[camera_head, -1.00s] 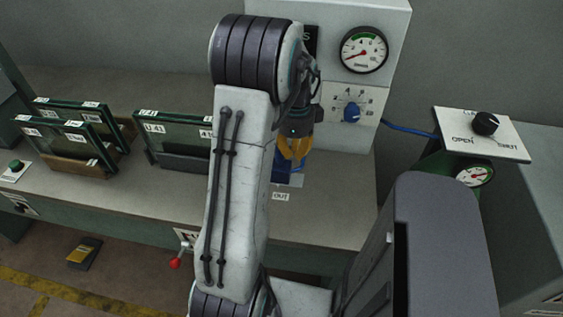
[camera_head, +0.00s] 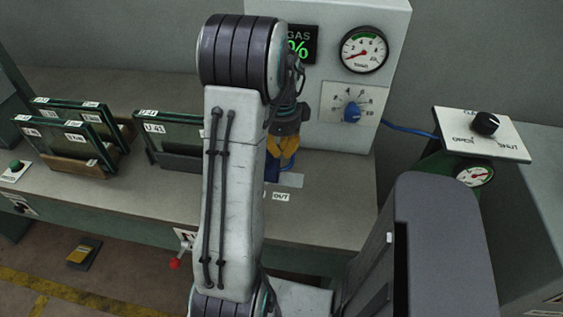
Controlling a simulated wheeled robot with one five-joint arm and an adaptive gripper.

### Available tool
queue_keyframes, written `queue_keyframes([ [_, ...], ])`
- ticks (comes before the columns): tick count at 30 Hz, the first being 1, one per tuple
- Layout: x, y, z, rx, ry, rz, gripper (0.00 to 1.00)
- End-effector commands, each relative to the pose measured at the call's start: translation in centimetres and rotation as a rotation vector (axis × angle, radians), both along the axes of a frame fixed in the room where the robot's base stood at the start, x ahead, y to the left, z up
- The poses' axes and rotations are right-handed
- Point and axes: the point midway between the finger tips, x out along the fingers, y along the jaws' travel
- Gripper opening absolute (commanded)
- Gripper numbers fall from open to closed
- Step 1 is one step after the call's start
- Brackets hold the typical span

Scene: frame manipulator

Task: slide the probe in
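My gripper (camera_head: 285,151), with orange-yellow fingers, points down over the bench just right of my forearm. The forearm hides part of it, and I cannot tell whether the fingers are apart or closed on something. A dark blue piece (camera_head: 271,171) shows just below the fingers, half hidden by the forearm. I cannot tell whether it is the probe or whether the fingers touch it. A grey-blue plate (camera_head: 291,180) lies on the bench beside it, with an OUT label (camera_head: 281,196) in front. No opening for a probe is clearly visible.
Behind the gripper stands a grey cabinet (camera_head: 397,45) with a GAS display (camera_head: 298,46), a round gauge (camera_head: 364,50) and a blue knob (camera_head: 351,112). Framed glass panels (camera_head: 65,145) stand in holders at left. A valve panel (camera_head: 482,134) is at right.

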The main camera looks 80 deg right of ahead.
Motion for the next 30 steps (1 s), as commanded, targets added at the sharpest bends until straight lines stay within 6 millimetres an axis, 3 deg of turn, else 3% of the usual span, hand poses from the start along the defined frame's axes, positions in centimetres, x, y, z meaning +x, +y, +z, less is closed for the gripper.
queue_keyframes([
  [11,0.2,0.0,0.0,0.0,0.0,-0.001,0.0],
  [30,-2.1,0.0,0.3,0.0,0.0,0.0,0.0],
])
